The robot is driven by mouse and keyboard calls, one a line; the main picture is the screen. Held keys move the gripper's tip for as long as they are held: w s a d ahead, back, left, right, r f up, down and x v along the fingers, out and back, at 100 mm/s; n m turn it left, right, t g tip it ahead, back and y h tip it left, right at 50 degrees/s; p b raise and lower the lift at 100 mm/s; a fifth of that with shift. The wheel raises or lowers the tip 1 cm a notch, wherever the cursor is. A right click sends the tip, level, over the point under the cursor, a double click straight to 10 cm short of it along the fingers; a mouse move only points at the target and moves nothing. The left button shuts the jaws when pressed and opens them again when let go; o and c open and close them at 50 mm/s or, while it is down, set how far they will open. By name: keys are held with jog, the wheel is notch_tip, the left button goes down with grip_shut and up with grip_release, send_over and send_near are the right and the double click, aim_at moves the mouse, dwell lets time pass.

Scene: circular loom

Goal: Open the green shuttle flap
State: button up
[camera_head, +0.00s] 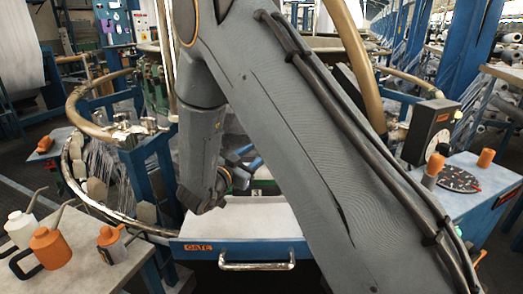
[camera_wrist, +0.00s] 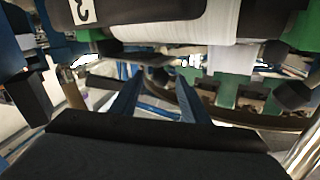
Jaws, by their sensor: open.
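My gripper (camera_wrist: 160,98) shows in the wrist view as two blue fingers set apart, open, with nothing between them. In the head view my arm covers the middle of the loom, and blue finger-like parts (camera_head: 245,158) show beside the wrist. Green parts show in the wrist view: one at the upper right (camera_wrist: 302,30), and upright ones (camera_wrist: 229,90) right of the fingers. I cannot tell which of them is the shuttle flap. A white roll (camera_wrist: 226,22) with a black cover (camera_wrist: 140,12) hangs above and beyond the fingers. No green part visibly touches them.
A blue gate (camera_head: 240,251) with a metal handle (camera_head: 257,266) stands in front. A left table (camera_head: 75,275) holds orange-and-white oil cans (camera_head: 50,246). Curved loom rails surround the arm.

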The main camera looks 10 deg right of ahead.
jog(key=shift+x, duration=1.6)
grip_shut()
